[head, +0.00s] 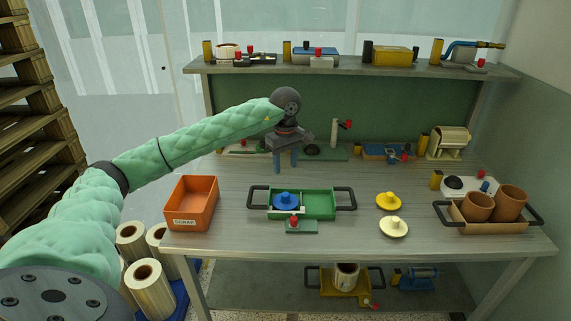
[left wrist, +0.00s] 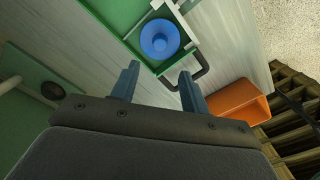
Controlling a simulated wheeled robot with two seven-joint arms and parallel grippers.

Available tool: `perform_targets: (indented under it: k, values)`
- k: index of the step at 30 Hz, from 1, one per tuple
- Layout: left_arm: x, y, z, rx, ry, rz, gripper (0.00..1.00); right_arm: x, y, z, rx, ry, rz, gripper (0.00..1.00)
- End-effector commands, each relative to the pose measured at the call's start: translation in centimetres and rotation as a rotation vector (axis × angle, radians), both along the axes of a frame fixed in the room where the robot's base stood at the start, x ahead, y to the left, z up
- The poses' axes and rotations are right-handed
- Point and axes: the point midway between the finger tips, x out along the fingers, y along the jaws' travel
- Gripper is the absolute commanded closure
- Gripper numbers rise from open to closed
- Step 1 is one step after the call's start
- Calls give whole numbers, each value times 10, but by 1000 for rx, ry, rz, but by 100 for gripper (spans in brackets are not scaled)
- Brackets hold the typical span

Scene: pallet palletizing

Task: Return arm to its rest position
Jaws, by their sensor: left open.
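My left arm, in a green quilted sleeve, reaches in from the left in the head view. Its gripper (head: 286,160) hangs over the back of the workbench, behind the green tray (head: 319,204), with its fingers pointing down. In the left wrist view the two blue fingers of the gripper (left wrist: 160,86) stand apart with nothing between them. A blue knobbed disc (head: 286,201) sits in the left part of the tray; it also shows beyond the fingers in the left wrist view (left wrist: 160,39). My right gripper is not in view.
An orange scrap bin (head: 191,203) stands at the bench's left. Yellow (head: 388,201) and cream (head: 393,227) knobbed discs lie right of the tray. A handled tray with brown pots (head: 478,207) is at the right. A shelf (head: 350,70) spans the back. Wooden pallets (head: 32,110) stand far left.

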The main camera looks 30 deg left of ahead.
Motion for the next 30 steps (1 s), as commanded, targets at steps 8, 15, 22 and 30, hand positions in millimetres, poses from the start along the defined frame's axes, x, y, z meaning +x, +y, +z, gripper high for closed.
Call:
perform_targets:
  k: [8,15,22,30]
  values:
    - [0,0,7,1,0,0,54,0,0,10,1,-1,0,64]
    - [0,0,7,0,0,0,54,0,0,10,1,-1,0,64]
    - [0,-3,5,-7,-1,-1,54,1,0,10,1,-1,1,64]
    - [-4,-99,-32,-305,-43,6,54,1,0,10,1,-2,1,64]
